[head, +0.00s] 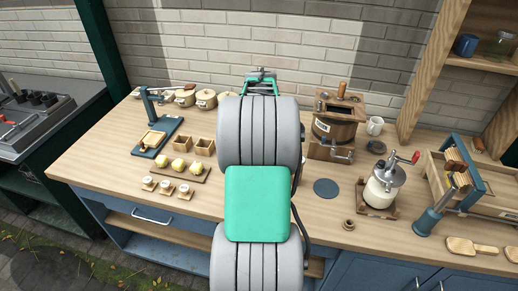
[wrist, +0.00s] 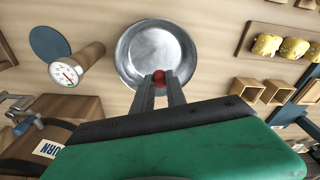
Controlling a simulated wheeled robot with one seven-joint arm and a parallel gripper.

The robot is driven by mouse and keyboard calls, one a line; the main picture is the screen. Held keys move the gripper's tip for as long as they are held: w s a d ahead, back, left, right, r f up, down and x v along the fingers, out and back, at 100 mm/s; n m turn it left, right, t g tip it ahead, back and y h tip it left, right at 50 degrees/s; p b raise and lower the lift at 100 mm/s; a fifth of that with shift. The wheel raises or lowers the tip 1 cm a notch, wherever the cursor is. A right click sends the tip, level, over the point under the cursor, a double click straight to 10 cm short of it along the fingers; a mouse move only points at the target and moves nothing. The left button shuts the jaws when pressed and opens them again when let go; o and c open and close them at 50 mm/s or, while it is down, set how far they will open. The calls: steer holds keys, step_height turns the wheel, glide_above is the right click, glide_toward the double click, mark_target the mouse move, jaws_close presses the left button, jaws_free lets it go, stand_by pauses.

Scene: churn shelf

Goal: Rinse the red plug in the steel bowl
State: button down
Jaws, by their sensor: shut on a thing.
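A small red plug (wrist: 162,77) sits between the fingertips of my gripper (wrist: 160,84) in the wrist view. The gripper is shut on it. The steel bowl (wrist: 146,42), round and shiny, lies just beyond the fingertips, and the plug overlaps its near rim in the picture. I cannot tell how high the plug is above the bowl. The bowl's inside looks empty. In the head view my arm hides the bowl, the plug and the fingertips.
A wooden cylinder with a dial (wrist: 78,64) stands left of the bowl, near a dark round mat (wrist: 49,43). Wooden boxes (wrist: 247,90) and a board of yellow lumps (wrist: 267,45) lie right.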

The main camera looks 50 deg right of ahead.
steer(key=shift+r+p, duration=1.3)
steer(key=shift+r, duration=0.7)
